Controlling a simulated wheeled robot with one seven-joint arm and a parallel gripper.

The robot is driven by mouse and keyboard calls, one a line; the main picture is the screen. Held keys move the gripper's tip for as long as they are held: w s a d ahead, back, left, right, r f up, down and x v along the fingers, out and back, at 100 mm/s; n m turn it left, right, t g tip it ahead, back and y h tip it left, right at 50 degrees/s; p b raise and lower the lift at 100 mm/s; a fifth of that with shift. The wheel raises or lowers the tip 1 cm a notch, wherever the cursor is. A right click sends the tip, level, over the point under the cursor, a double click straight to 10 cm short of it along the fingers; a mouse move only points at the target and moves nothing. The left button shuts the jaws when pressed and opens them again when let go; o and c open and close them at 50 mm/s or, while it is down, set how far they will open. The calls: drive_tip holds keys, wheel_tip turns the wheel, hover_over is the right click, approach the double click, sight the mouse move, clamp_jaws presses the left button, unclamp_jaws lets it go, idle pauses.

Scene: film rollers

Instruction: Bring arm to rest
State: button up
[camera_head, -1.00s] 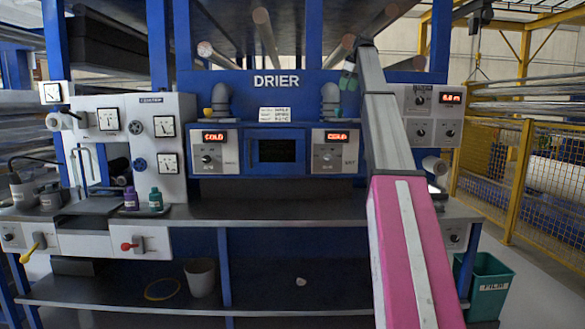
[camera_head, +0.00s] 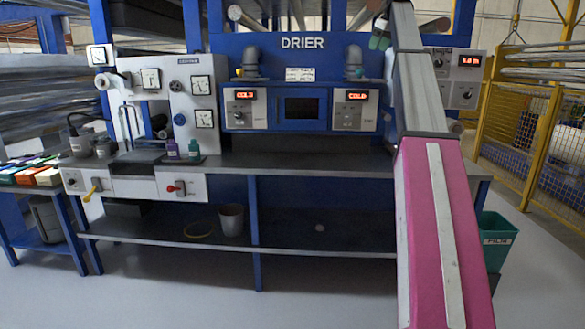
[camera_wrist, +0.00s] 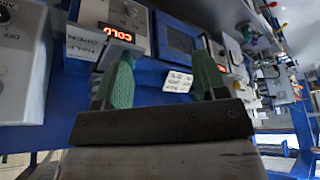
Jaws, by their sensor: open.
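My arm, pink below and grey above, rises along the right side of the head view. My gripper (camera_head: 380,34) shows as small green fingertips near the top of that view, in front of the blue drier frame. In the wrist view my gripper (camera_wrist: 163,68) has its two green fingers spread apart with nothing between them. Behind the fingers is the blue drier front (camera_wrist: 180,45) with a lit COLD display (camera_wrist: 115,32) and a white label. The drier (camera_head: 303,70) has two lit displays in the head view.
A grey worktop (camera_head: 300,165) runs below the drier; purple and green bottles (camera_head: 194,149) stand on it. A pot (camera_head: 231,219) is on the lower shelf. A green FILM bin (camera_head: 497,240) stands at right, partly behind my arm. A yellow fence (camera_head: 535,130) is farther right. Floor in front is clear.

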drive_tip(key=s+a+f+m+g, duration=0.1)
drive_tip(key=s+a+f, duration=0.2)
drive_tip(key=f, duration=1.3)
drive_tip(key=s+a+f+m+h, duration=0.1)
drive_tip(key=s+a+f+m, duration=0.15)
drive_tip(key=f, duration=1.35)
drive_tip(key=s+a+f+m+g, duration=0.1)
drive_tip(key=s+a+f, duration=0.25)
drive_tip(key=f, duration=1.25)
drive_tip(key=s+a+f+m+h, duration=0.1)
drive_tip(key=s+a+f, duration=0.2)
drive_tip(key=s+f, duration=1.3)
drive_tip(key=s+a+f+m+g, duration=0.1)
drive_tip(key=s+a+f+m, duration=0.1)
drive_tip(key=s+f, duration=1.5)
drive_tip(key=shift+s+a+f+h, duration=0.15)
drive_tip(key=shift+a+f+h, duration=0.2)
drive_tip(key=shift+a, duration=0.5)
drive_tip(key=shift+r+m, duration=0.1)
drive_tip(key=shift+m, duration=0.15)
